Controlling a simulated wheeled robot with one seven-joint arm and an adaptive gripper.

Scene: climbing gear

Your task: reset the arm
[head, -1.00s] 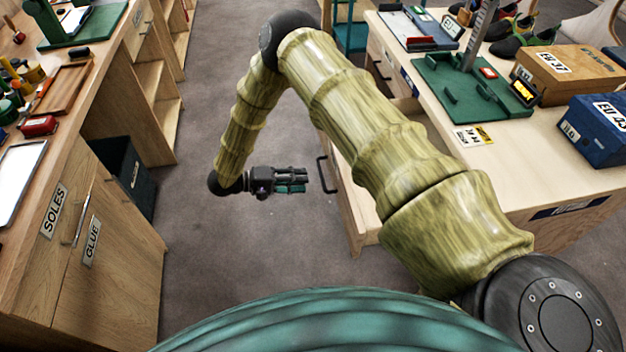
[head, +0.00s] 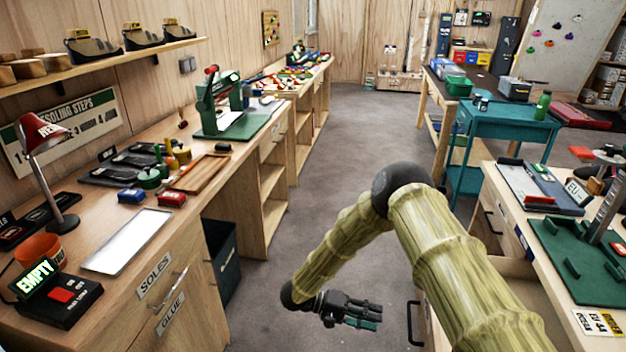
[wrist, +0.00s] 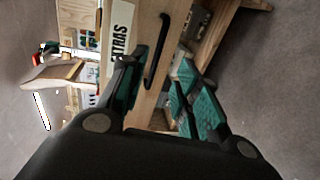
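My arm reaches forward over the aisle, bent at the elbow, with its lower part angled down. My gripper (head: 362,313) is above the floor, left of a black drawer handle (head: 412,325) on the right bench. In the wrist view, the two teal-padded fingers of my gripper (wrist: 163,82) stand apart with nothing visible between them.
The left bench holds a lamp (head: 42,150), a white tray (head: 126,241) and a green press (head: 228,108). A dark bin (head: 220,258) stands below it. A teal cart (head: 500,122) stands beyond the right bench. The aisle floor (head: 345,135) ahead is clear.

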